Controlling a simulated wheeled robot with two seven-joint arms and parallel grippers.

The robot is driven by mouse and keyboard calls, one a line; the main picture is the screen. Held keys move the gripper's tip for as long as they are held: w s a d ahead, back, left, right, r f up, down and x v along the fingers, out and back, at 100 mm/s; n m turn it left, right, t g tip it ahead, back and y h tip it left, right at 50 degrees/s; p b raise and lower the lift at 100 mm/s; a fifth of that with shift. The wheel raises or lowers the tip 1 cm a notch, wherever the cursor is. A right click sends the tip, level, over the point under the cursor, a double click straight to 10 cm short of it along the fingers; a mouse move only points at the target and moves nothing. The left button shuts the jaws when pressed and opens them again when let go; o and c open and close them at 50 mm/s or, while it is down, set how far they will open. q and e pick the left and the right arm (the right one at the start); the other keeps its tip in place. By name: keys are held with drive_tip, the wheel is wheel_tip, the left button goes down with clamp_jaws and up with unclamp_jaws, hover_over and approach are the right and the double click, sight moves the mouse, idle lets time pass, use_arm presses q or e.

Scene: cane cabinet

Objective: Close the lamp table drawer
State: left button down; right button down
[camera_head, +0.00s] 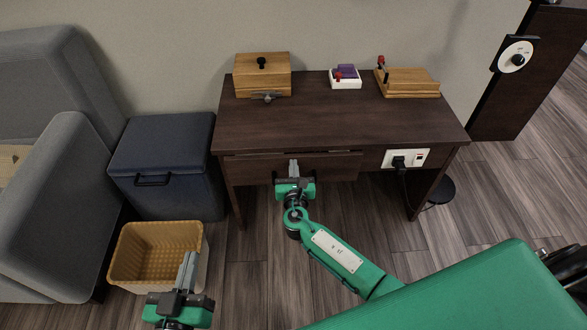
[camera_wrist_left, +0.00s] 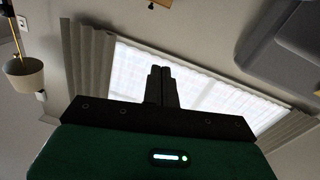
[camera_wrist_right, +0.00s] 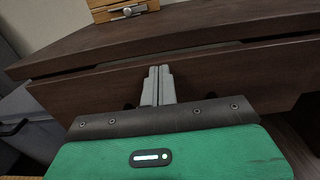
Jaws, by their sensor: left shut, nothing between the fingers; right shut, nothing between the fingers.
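The dark brown table (camera_head: 330,120) has a wide drawer (camera_head: 335,168) under its top. The drawer front also shows in the right wrist view (camera_wrist_right: 220,82), with a dark gap between its upper edge and the tabletop; it looks slightly out. My right gripper (camera_head: 293,163) is shut and empty, its fingertips at the middle of the drawer front. In the right wrist view its fingers (camera_wrist_right: 158,72) overlap the front; whether they touch is unclear. My left gripper (camera_head: 188,258) is shut and empty, low at the left, near the yellow basket; its fingers show in the left wrist view (camera_wrist_left: 161,72).
A wooden box (camera_head: 262,78), a white tray with small items (camera_head: 345,82) and a wooden block (camera_head: 412,84) stand on the tabletop. A socket panel with plug (camera_head: 405,159) is right of the drawer. A blue box (camera_head: 165,165) and yellow basket (camera_head: 155,250) stand at left.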

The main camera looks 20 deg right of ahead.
sight(294, 155)
use_arm(q)
drive_tip(key=shift+r, duration=0.1)
use_arm(e)
drive_tip(key=shift+w, duration=0.1)
